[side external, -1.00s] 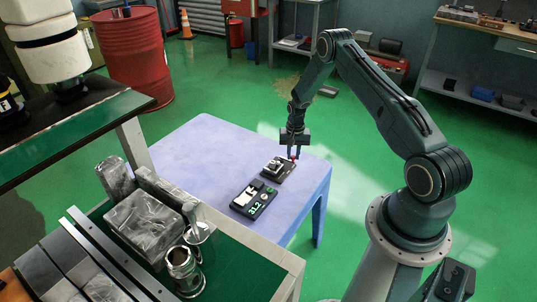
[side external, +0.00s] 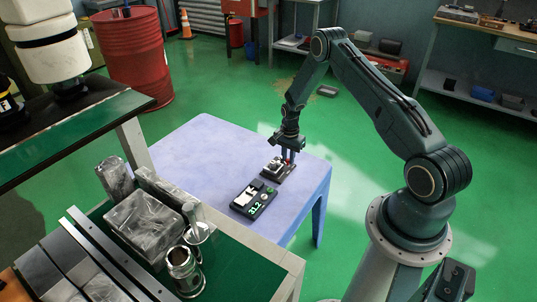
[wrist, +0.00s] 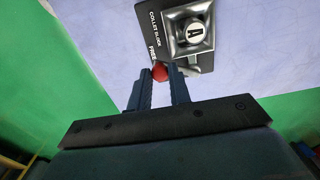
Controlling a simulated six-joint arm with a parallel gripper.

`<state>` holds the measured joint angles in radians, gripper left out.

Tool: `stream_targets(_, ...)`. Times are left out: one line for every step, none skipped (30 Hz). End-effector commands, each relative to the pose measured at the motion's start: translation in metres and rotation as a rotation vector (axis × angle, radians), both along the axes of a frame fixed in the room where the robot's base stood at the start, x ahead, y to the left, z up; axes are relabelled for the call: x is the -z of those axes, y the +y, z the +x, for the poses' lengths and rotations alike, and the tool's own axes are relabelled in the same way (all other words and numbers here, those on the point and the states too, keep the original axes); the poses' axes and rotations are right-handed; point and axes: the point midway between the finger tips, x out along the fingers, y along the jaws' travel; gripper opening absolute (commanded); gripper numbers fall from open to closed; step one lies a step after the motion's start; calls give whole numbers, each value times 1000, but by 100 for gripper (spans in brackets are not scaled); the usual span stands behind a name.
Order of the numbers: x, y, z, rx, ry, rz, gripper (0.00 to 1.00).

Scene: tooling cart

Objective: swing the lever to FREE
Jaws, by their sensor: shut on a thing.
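In the side view the block (side external: 276,170) lies on the pale blue table. The lever's red knob (wrist: 160,72) is beside the FREE print. My gripper (wrist: 160,78) is shut on this knob, with a fingertip on either side. The lever's arm is mostly hidden; only a short silver part shows near the knob. In the side view my gripper (side external: 288,155) points down at the block's far right end.
A black panel (side external: 254,199) with green digits lies in front of the block on the blue table (side external: 210,150). The table's right edge is close to the block. A green-topped cart (side external: 225,240) with metal parts stands in front. The table's left part is clear.

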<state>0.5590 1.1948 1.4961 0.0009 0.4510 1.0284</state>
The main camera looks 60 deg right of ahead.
Motion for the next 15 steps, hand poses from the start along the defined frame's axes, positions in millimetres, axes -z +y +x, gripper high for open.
stream_targets(0,1,0,-1,0,1,0)
stream_targets(0,1,0,-1,0,1,0)
stream_targets(0,1,0,-1,0,2,0)
stream_targets(0,1,0,-1,0,2,0)
stream_targets(0,1,0,-2,0,2,0)
stream_targets(0,1,1,-2,0,2,0)
stream_targets(0,1,1,-2,0,2,0)
stream_targets(0,1,1,-2,0,2,23)
stream_targets(0,1,1,-3,0,2,31)
stream_targets(0,1,1,-3,0,2,37)
stream_targets(0,1,1,-3,0,2,41)
stream_targets(0,1,1,-3,0,1,41)
stream_targets(0,1,1,-2,0,1,41)
stream_targets(0,1,1,-2,-1,1,41)
stream_targets(0,1,0,-2,-1,1,41)
